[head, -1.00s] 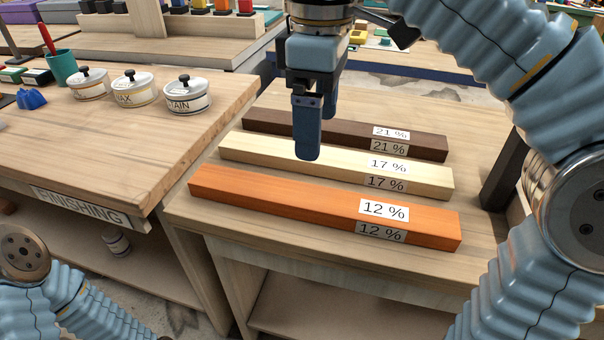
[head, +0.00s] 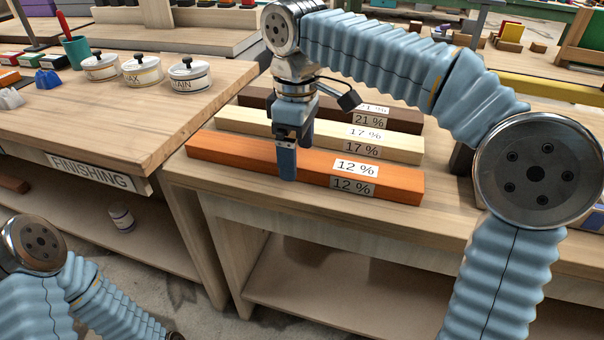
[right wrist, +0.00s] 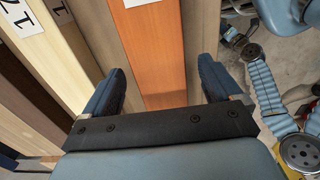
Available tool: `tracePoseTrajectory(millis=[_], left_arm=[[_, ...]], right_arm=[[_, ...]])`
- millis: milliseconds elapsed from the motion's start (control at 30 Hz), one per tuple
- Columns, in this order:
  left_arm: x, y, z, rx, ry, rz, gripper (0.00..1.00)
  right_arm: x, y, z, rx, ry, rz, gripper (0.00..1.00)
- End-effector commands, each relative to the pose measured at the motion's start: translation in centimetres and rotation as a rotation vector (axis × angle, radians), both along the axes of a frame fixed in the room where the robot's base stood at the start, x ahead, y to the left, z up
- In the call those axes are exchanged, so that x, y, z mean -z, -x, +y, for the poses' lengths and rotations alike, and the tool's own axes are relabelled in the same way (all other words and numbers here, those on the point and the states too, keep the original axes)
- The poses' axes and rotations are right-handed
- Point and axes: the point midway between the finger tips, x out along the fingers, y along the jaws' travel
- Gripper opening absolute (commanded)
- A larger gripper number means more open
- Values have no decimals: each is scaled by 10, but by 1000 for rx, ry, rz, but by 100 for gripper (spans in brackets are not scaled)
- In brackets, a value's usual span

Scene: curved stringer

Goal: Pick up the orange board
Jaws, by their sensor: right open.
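The orange board (head: 230,155) lies nearest the front edge of the bench, with 12 % labels towards its right end. My right gripper (head: 291,160) points down over it, left of the labels. In the right wrist view the gripper (right wrist: 160,88) is open, with one finger on each side of the orange board (right wrist: 163,60). I see gaps between fingers and board.
The cream board (head: 237,122), marked 17 %, lies just behind, and the dark brown board (head: 257,97), marked 21 %, behind that. The finishing bench (head: 130,130) with labelled tins (head: 190,76) stands at left. Bare bench top (head: 450,190) shows right of the orange board.

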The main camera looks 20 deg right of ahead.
Motion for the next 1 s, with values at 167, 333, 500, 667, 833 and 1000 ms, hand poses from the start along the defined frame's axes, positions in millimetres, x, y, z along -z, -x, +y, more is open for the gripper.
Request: tracePoseTrajectory(millis=[167,333,500,667,833,1000], left_arm=[[2,0,0,0,0,-1,0],[2,0,0,0,0,-1,0],[2,0,0,0,0,-1,0],[2,0,0,0,0,-1,0],[2,0,0,0,0,-1,0],[2,0,0,0,0,-1,0]], right_arm=[[3,-1,0,-1,0,0,92],[3,-1,0,-1,-1,1,73],[3,0,0,-1,0,1,47],[3,0,0,-1,0,1,23],[2,0,0,-1,-1,-1,5],[1,0,0,-1,-1,-1,5]])
